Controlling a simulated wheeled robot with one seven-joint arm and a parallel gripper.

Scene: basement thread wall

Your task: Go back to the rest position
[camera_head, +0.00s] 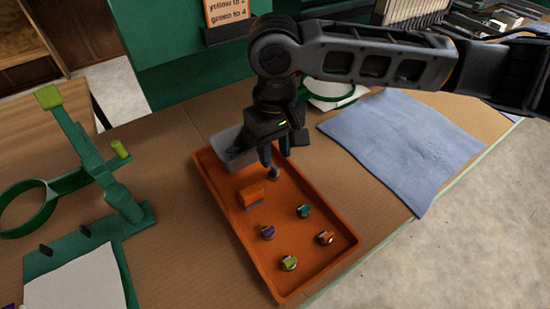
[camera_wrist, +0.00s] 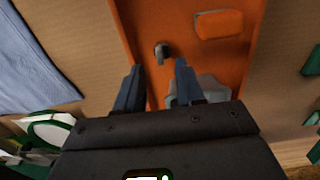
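My gripper (camera_head: 274,162) points down over the far part of the orange tray (camera_head: 327,278) on the workbench. In the wrist view my gripper (camera_wrist: 158,72) has its two fingers apart with nothing held between them. A small dark grey piece (camera_wrist: 161,52) lies on the tray floor just beyond the fingertips; in the head view this piece (camera_head: 273,174) is right below the fingers. A grey bin (camera_head: 233,158) sits at the tray's far left end, partly hidden by my gripper.
The tray holds an orange block (camera_head: 251,194) and several small spools, including purple (camera_head: 267,232) and teal (camera_head: 304,210). A green stand with a ring (camera_head: 118,185) is at left. A blue cloth (camera_head: 400,140) lies at right. A sign (camera_head: 228,14) hangs behind.

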